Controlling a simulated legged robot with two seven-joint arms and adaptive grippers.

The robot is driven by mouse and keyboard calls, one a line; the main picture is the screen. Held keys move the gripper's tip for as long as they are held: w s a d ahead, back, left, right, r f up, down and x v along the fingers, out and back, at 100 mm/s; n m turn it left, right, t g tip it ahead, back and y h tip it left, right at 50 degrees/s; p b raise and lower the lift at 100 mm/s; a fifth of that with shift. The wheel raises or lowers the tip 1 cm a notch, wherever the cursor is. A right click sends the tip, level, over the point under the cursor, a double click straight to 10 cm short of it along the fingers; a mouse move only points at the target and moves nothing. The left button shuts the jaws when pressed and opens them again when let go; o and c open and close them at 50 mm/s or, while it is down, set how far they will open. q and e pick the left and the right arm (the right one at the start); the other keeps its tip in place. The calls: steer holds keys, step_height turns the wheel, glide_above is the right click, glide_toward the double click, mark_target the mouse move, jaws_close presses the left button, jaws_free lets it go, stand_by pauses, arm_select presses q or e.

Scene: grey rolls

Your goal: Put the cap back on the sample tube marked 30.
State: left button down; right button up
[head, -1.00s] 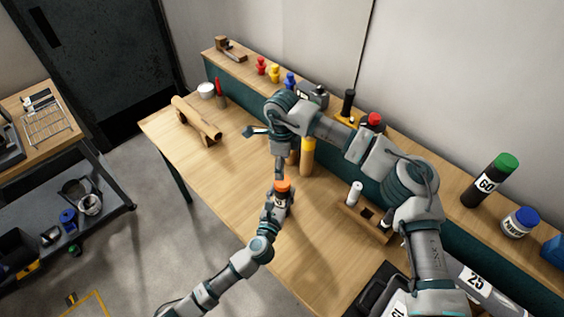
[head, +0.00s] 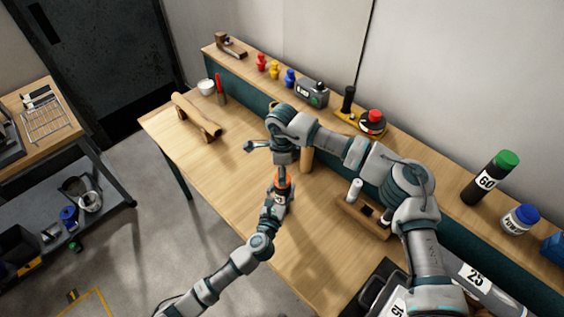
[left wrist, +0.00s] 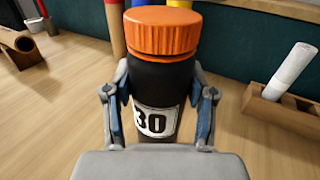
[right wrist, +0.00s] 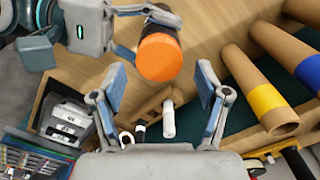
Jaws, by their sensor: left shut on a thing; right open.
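My left gripper (left wrist: 157,110) is shut around a black sample tube (left wrist: 155,85), whose white label reads 30. The tube stands upright in the fingers. An orange ridged cap (left wrist: 162,32) sits level on its top; whether it is tightened cannot be told. In the head view the cap (head: 284,182) shows above my left gripper (head: 277,200). My right gripper (right wrist: 160,82) is open in the right wrist view, and the cap (right wrist: 158,57) shows between and beyond its spread fingertips, apart from them. In the head view my right arm hides most of that gripper.
A wooden block (head: 362,215) with a white tube (head: 355,188) stands to the right. Cardboard rolls with yellow (right wrist: 266,99) and blue bands stand close by. A black tube marked 60 (head: 487,178) is on the back ledge.

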steer(key=shift+f, duration=1.3)
steer(key=c, duration=1.2)
steer(key=shift+m, duration=0.3)
steer(key=o, duration=1.4)
steer(key=shift+c, duration=0.2)
step_height(320, 180, up, 12)
steer(key=shift+w, duration=0.15)
